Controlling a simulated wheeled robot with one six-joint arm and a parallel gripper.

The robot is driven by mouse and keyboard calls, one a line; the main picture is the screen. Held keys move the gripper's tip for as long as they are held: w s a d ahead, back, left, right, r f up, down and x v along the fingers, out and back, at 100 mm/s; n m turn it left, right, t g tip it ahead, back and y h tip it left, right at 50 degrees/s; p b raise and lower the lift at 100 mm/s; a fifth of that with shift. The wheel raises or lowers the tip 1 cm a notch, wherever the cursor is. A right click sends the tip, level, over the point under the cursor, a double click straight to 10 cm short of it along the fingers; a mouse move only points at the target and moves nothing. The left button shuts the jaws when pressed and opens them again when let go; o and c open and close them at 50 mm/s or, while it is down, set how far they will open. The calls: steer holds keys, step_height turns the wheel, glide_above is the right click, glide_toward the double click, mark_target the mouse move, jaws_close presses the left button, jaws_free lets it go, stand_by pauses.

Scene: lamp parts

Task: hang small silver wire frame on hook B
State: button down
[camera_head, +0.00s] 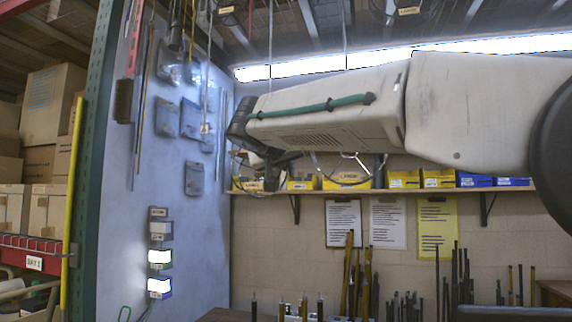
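My arm reaches in from the right, and its dark gripper (274,160) is at the left end, in front of the shelf and near the grey-blue panel. Its fingers are small and partly hidden behind the arm, so I cannot tell whether they are open or shut. Thin silver wire curves (350,156) show below the arm; they look like part of a wire frame. Another thin curve shows just left of and below the gripper. I cannot tell whether the gripper holds this wire. Small tags hang along the top, too small to read; I cannot make out which hook is B.
A shelf (400,190) with yellow and blue bins runs behind the arm. The grey-blue panel (120,215) at the left carries bagged parts (166,118) and hanging rods. A green rack post (90,160) stands left of it. Upright rods (356,280) stand below the shelf.

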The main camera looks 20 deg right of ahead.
steer(key=shift+f, duration=0.1)
steer(key=c, duration=1.5)
jaws_free()
steer(key=shift+c, duration=0.2)
